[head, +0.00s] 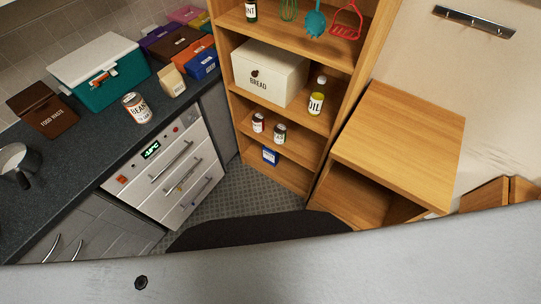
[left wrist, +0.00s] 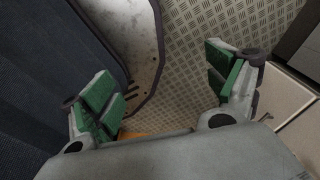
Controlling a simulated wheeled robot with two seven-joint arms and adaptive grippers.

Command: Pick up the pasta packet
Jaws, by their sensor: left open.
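No label that I can read says pasta. A small blue packet (head: 270,155) with a white label stands on the lowest shelf of the wooden shelf unit in the head view. A cream packet (head: 172,82) stands on the dark counter; its label is too small to read. My left gripper (left wrist: 161,82) shows only in the left wrist view. Its green-padded fingers are spread wide with nothing between them, above the patterned floor. Neither packet shows in that view. My right gripper is in no view.
The wooden shelf unit (head: 285,178) also holds a bread box (head: 268,75), an oil bottle (head: 317,97) and two small cans. The counter (head: 75,145) carries a bean can (head: 136,108), a teal cooler (head: 98,75) and several coloured boxes. A wooden cabinet (head: 405,130) stands right of the shelves.

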